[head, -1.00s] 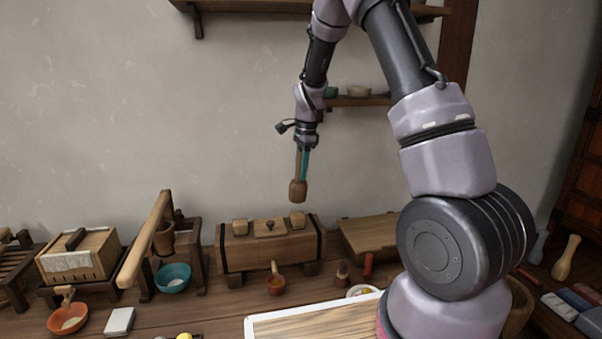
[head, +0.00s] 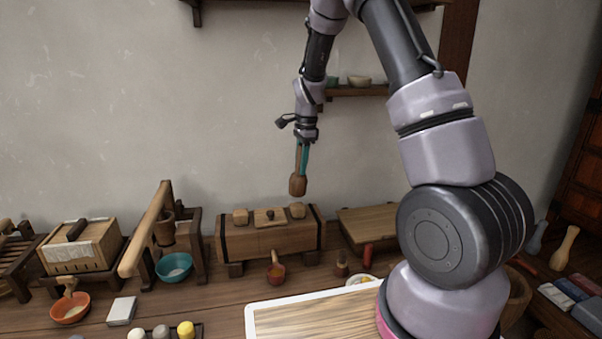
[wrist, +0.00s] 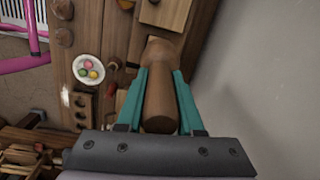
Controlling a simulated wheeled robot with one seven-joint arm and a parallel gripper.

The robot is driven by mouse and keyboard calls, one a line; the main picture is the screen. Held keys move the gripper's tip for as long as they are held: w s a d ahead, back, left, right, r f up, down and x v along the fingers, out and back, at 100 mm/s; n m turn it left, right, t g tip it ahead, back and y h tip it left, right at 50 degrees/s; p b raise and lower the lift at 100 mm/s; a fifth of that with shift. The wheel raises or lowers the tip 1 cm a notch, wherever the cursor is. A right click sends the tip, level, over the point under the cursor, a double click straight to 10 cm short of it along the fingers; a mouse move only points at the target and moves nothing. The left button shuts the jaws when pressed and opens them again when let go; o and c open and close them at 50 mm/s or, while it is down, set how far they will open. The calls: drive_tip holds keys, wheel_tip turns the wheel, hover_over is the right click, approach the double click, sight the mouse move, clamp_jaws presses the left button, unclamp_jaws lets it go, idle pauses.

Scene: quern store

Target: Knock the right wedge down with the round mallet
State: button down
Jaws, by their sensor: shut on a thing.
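My gripper (head: 303,158) is shut on the handle of the round mallet (head: 298,186). The mallet hangs head down in the air, above the right end of a long wooden press block (head: 250,242). The right wedge (head: 298,210) stands up from the block's top, just below the mallet head, with a small gap in the picture. The left wedge (head: 240,216) stands on the other side of a middle piece (head: 270,217). In the wrist view, the mallet handle (wrist: 160,100) lies between the teal fingers, and the mallet's head hides what is behind it.
A white-edged tray (head: 262,307) lies in front.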

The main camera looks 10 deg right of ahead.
sight(301, 148)
drive_tip(key=shift+r, duration=0.45)
drive_tip(key=shift+r, duration=2)
